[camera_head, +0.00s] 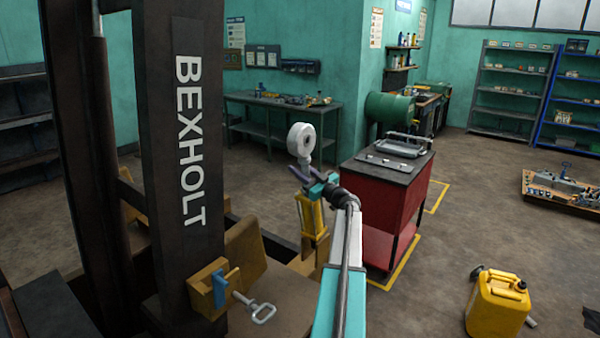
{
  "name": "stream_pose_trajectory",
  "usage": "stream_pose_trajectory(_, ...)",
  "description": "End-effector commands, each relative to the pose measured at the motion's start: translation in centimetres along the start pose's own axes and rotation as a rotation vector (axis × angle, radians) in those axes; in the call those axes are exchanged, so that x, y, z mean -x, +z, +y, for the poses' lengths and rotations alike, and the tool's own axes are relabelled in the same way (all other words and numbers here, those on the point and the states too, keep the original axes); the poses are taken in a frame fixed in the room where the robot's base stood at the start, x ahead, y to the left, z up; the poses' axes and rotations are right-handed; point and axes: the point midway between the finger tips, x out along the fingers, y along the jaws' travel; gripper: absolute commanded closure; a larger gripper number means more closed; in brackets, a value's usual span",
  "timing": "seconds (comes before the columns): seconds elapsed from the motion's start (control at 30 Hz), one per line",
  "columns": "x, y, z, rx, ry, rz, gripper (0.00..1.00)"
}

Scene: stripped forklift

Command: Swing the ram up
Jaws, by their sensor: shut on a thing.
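The ram has a yellow barrel (311,216) and a pale grey eye end (311,145) with a round hole at its top. It stands close to upright to the right of the dark mast (172,125) marked BEXHOLT. My gripper (308,176) is shut on the ram just below the eye, near the top of the barrel; the jaws partly hide the rod there. A yellow bracket (205,290) with a blue piece sits on the mast's lower part. A pin with a ring handle (258,308) shows beside this bracket. The ram's lower end is hard to make out.
A red cabinet (377,200) with a dark top stands just right of the ram. A yellow jerrycan (497,303) is on the floor at lower right. A workbench (285,112) stands behind. The floor between cabinet and jerrycan is mostly clear.

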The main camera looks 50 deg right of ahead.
Motion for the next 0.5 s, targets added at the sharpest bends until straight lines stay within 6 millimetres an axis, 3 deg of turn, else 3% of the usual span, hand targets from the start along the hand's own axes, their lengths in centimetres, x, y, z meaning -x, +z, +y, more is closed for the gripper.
stream_pose_trajectory(0.47, -0.76, -0.25, 0.05, -0.018, 0.005, 0.002, 1.00)
stream_pose_trajectory(0.5, -0.78, -0.25, 0.04, -0.018, 0.005, 0.003, 0.72)
